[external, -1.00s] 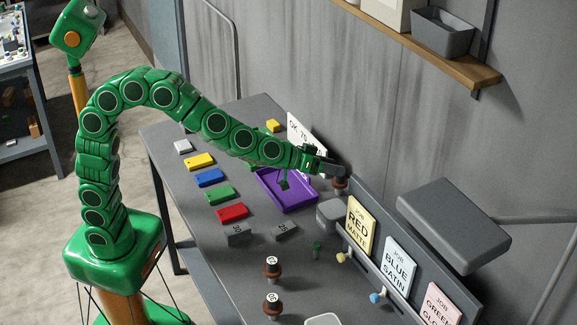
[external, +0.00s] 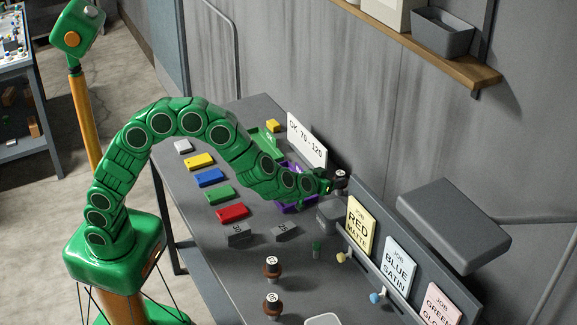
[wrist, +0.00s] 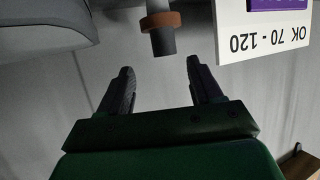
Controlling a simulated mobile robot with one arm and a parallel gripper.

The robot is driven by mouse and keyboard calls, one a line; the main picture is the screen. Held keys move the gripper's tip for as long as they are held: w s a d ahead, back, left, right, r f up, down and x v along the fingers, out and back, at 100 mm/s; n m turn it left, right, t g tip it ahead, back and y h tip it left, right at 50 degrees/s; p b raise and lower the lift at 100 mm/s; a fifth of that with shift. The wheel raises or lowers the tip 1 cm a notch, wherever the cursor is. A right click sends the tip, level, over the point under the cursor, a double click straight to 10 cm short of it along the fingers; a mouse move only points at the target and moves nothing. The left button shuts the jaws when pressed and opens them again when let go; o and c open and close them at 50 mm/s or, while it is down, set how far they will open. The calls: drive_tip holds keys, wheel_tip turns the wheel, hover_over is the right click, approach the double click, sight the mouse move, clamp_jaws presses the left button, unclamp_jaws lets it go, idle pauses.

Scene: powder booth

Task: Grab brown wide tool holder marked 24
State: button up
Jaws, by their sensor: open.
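A dark tool holder with a brown collar (external: 340,179) stands at the back of the bench by the wall; any number on it is unreadable from here. In the wrist view the collared holder (wrist: 160,22) is ahead of the fingertips, roughly centred between them and apart from them. My gripper (external: 326,184) is open and empty, just left of this holder; its two dark fingers also show in the wrist view (wrist: 159,68). Two more brown-collared holders, one (external: 272,267) behind the other (external: 272,304), stand nearer the front; their small top numbers are too blurred to read surely.
A white OK 70-120 sign (external: 307,140) stands close behind my gripper. A purple tray (external: 296,207) lies under my arm, with a grey block (external: 331,214) beside it. Coloured tags lie along the left bench side. Job cards (external: 361,226) line the back panel.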

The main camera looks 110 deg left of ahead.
sight(337, 176)
drive_tip(key=shift+s+f+x, duration=0.1)
drive_tip(key=shift+x, duration=1.15)
drive_tip(key=shift+s+f+x, duration=0.1)
drive_tip(key=shift+s+x, duration=0.05)
drive_tip(key=shift+x, duration=1.1)
drive_tip(key=shift+s+f+x, duration=0.1)
drive_tip(key=shift+x, duration=1.2)
clamp_jaws()
